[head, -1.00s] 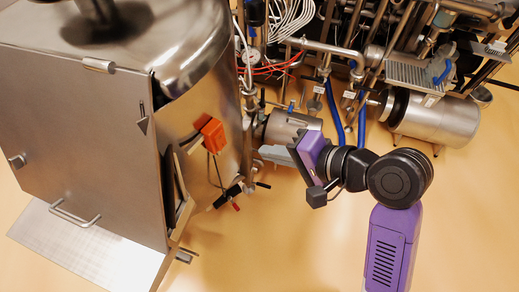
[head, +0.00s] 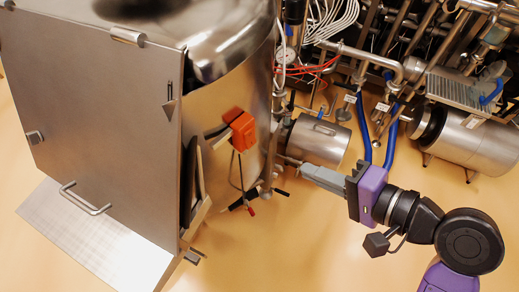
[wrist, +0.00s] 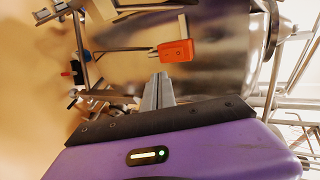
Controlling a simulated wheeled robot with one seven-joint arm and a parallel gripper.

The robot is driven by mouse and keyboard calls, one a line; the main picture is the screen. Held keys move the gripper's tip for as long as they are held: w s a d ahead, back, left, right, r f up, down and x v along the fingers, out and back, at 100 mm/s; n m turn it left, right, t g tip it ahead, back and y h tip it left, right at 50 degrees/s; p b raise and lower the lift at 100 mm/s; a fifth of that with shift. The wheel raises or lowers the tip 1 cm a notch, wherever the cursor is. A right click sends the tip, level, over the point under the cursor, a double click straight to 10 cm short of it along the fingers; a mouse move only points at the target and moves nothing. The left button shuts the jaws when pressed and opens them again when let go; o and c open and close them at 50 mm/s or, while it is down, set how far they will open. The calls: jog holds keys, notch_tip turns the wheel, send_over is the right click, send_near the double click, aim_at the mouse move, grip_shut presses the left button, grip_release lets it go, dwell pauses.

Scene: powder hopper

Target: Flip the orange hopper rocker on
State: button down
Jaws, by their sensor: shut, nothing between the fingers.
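The orange hopper rocker (head: 243,130) is a small orange box on the side of the steel hopper (head: 220,100), right of the hopper's large flat panel. In the wrist view the orange rocker (wrist: 176,51) shows above and slightly right of my fingertips. My gripper (head: 303,169) is shut and empty, its grey fingers pointing left toward the hopper. It is to the right of the rocker and apart from it. In the wrist view my gripper (wrist: 160,78) points toward the steel surface below the rocker. Whether the rocker is on or off cannot be told.
Thin rods and a red-tipped lever (head: 250,210) hang below the rocker. A steel cylinder (head: 315,142) and pipes stand behind my gripper. Blue hoses (head: 391,135) run down on the right. The floor in front is clear.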

jog(key=shift+d+f, duration=0.1)
dwell(0.4)
jog(key=p, duration=0.2)
send_near(252, 144)
jog(key=x, duration=0.6)
jog(key=shift+w+f, duration=0.15)
jog(key=shift+f, duration=0.25)
jog(key=shift+w+a+t+y+b, duration=0.1)
jog(key=shift+a+t+y+b, duration=0.25)
jog(key=shift+b, duration=0.25)
